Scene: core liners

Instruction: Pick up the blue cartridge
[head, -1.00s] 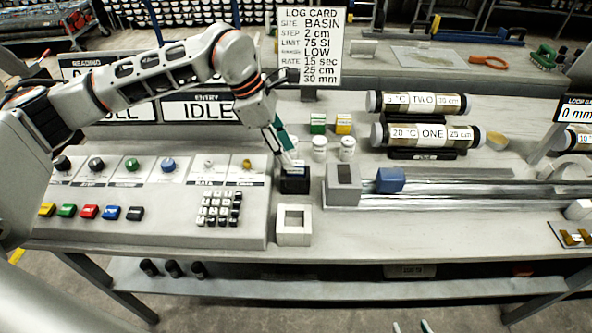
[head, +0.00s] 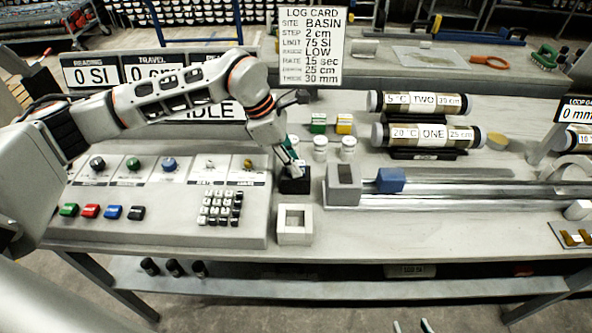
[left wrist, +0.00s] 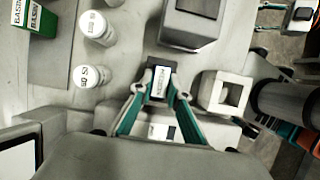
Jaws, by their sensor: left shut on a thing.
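My left gripper (head: 292,167) points down at a small dark block with a white label (head: 295,185) on the bench. In the left wrist view its teal fingers close around the labelled block (left wrist: 158,88). The block looks black; I cannot make out any blue on it. A blue block (head: 390,180) sits on the metal rail, right of a grey block (head: 343,184). A small blue key (head: 113,212) is in the row on the console. My right gripper (head: 412,327) shows only its two fingertips, apart, at the bottom edge.
A square grey open holder (head: 295,224) stands just in front of the labelled block. White jars (head: 320,148) and small green and yellow boxes (head: 344,123) stand behind it. The sloped console (head: 160,225) is on the left. Core tubes (head: 425,135) lie behind the rail.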

